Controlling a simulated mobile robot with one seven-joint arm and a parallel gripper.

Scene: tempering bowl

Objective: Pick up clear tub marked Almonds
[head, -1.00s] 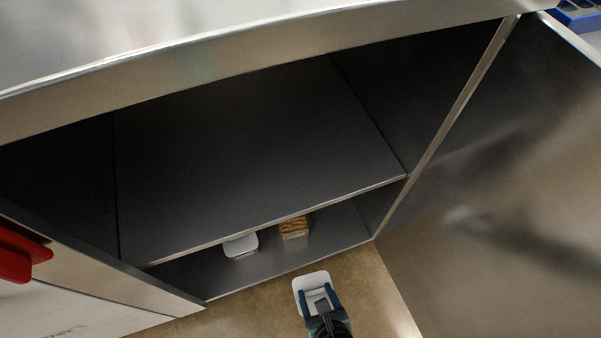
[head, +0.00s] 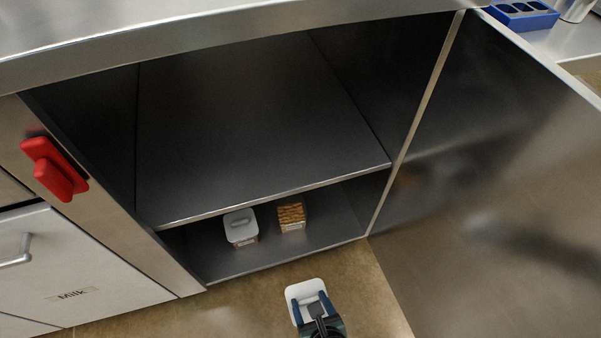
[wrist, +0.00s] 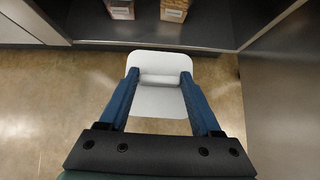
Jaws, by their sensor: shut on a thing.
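My gripper (head: 313,304) is shut on a tub with a white lid (head: 304,289), in front of the open cabinet and above the floor. In the wrist view the two blue fingers (wrist: 160,88) close on the raised handle of the white lid (wrist: 160,102). The lid hides the tub's body, and no label on it can be read. A similar tub with a white lid (head: 240,225) and a container of brown pieces (head: 291,216) stand on the cabinet's lower shelf.
The cabinet's upper shelf (head: 255,130) is empty. The open metal door (head: 490,200) stands at the right. A drawer marked Milk (head: 80,265) and a red handle (head: 52,168) are at the left. A blue tray (head: 525,14) sits at the top right.

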